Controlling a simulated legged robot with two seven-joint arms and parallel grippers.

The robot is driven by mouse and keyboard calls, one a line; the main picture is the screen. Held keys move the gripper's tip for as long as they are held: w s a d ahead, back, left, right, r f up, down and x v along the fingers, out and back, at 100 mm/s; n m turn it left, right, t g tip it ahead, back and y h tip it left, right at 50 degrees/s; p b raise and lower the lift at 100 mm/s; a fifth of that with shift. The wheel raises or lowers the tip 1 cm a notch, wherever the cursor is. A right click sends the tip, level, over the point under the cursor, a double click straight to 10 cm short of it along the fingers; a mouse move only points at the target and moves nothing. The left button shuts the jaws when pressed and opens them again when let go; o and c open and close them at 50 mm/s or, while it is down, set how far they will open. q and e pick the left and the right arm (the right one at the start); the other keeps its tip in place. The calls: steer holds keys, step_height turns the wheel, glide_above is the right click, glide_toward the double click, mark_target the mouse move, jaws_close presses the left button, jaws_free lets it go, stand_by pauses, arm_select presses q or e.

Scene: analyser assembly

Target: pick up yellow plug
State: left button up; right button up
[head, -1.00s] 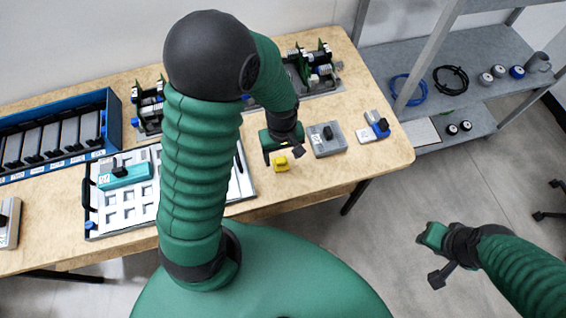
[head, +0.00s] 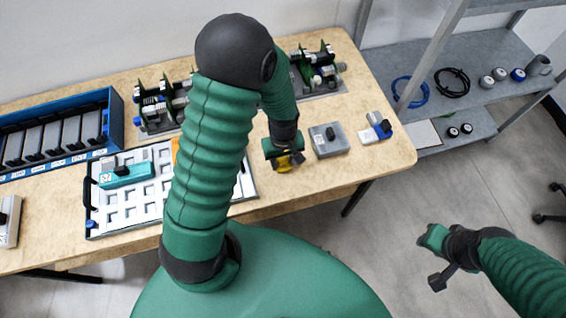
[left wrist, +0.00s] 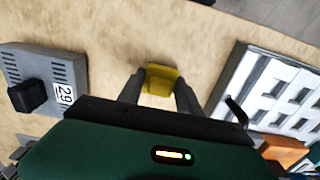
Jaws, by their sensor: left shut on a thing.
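The yellow plug (head: 283,167) is at the tip of my left gripper (head: 286,158), near the front edge of the wooden table. In the left wrist view the yellow plug (left wrist: 161,80) sits between the two fingers of my left gripper (left wrist: 158,88), which is shut on it. In the head view the gripper covers most of the plug. I cannot tell whether it still touches the table. My right gripper (head: 436,258) hangs over the floor at the right, away from the table, and looks open.
A grey block with a black knob (head: 329,140) stands just right of the left gripper. A blue-and-grey part (head: 376,128) lies further right. A white slotted tray (head: 130,213) is at the left, holding a teal block (head: 125,175). Green circuit assemblies (head: 320,66) stand behind.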

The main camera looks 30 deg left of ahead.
arm_select(q)
jaws_close()
steer(key=shift+r, duration=0.1)
